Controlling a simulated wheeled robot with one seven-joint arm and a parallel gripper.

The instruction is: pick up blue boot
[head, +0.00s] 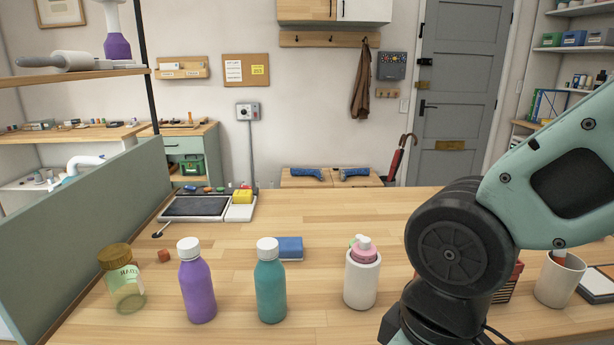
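Two small blue objects that look like boots lie at the back of the room in the head view. The left blue boot (308,173) and the right blue boot (355,173) rest on their sides on a low wooden bench (331,183) against the wall. They lie beyond the far edge of the worktop, and a gap separates them. My gripper is out of view; only my arm shows at the right, well in front of the boots.
An umbrella (401,156) stands right of the bench, near the door (455,90).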

